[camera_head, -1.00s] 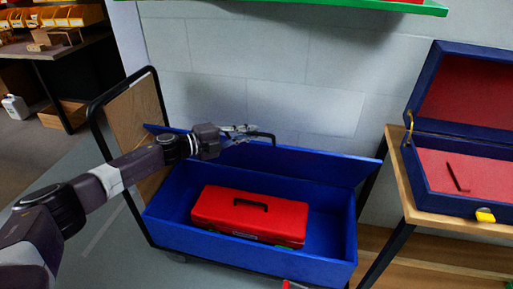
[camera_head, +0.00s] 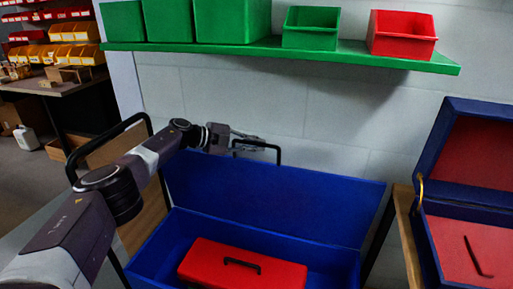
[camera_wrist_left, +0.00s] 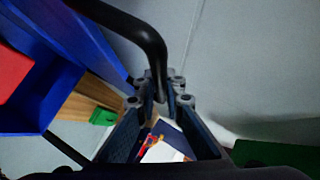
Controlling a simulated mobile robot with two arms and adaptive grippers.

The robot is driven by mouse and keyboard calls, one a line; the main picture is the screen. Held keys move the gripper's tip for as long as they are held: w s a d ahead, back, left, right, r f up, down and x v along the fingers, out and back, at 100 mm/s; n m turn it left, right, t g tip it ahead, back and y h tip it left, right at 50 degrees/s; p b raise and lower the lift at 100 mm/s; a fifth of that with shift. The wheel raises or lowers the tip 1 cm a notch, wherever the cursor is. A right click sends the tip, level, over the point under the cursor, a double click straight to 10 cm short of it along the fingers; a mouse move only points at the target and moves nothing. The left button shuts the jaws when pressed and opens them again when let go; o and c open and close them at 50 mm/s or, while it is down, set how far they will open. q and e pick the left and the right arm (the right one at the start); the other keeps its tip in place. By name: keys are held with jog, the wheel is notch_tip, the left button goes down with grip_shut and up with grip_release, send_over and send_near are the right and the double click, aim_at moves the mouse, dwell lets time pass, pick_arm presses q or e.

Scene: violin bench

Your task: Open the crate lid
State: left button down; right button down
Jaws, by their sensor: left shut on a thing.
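The blue crate (camera_head: 151,249) stands open in the head view, with a red toolbox (camera_head: 240,266) inside. Its blue lid (camera_head: 280,202) stands raised along the back side, in front of the wall. A black bar handle (camera_head: 270,146) is on the lid's top edge. My left gripper (camera_head: 243,141) is at this handle, shut on it. In the left wrist view the handle (camera_wrist_left: 135,25) runs down between the fingertips (camera_wrist_left: 160,92). The lid (camera_wrist_left: 85,38) shows at the upper left there. My right gripper is not in view.
A green shelf (camera_head: 290,53) with green bins and a red bin (camera_head: 402,34) hangs on the wall above the lid. A blue case (camera_head: 455,215) with red lining stands open on a wooden table at the right. A black cart frame (camera_head: 148,124) stands at the left.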

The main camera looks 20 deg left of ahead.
pick_arm(q)
jog(key=shift+w+r, duration=0.2)
jog(key=shift+w, duration=0.4)
jog(key=c, duration=2)
grip_release()
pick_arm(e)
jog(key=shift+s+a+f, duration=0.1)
pick_arm(q)
jog(key=shift+f, duration=0.1)
jog(key=shift+s, duration=0.1)
jog(key=v, duration=1.2)
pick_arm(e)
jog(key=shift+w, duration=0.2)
pick_arm(q)
jog(key=shift+f, duration=0.1)
